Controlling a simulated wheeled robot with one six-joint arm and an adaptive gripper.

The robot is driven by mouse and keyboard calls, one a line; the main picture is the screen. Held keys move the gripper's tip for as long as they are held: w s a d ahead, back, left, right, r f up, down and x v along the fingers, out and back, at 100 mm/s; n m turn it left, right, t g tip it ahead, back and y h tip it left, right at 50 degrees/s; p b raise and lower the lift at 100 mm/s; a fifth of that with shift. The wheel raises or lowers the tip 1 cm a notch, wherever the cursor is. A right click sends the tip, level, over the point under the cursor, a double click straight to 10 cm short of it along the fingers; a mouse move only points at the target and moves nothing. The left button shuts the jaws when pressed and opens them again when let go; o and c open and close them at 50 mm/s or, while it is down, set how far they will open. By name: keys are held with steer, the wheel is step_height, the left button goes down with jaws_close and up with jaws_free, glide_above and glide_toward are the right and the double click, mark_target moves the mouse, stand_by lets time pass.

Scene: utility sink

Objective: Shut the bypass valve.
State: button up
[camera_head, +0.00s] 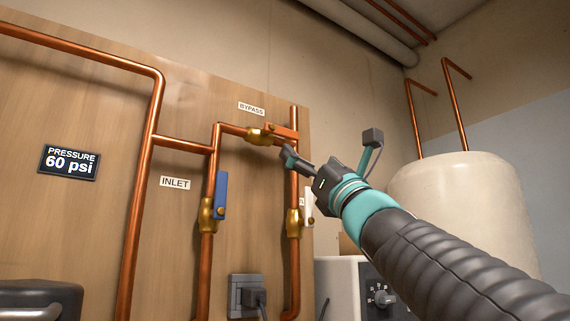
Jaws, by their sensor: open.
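The bypass valve (262,137) is a brass body on the short horizontal copper pipe, below the BYPASS label (251,109). Its orange handle (284,130) points right, roughly in line with that pipe. My gripper (290,158) reaches in from the lower right. Its fingertips are just below the handle's right part and in front of the right-hand vertical pipe. The jaws are open with nothing seen between them; one finger is mostly hidden. I cannot tell whether a finger touches the handle.
The blue-handled inlet valve (207,214) and a white-handled valve (294,222) sit lower on the vertical pipes. A display (69,162) reads 60 psi. A cream tank (470,195) stands right, behind my arm. An outlet with a plug (247,295) is below.

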mark_target(283, 132)
steer(key=p+x, duration=0.6)
steer(key=x, duration=0.7)
steer(key=shift+a+r+p, duration=0.1)
steer(key=shift+p, duration=0.25)
steer(key=c, duration=1.3)
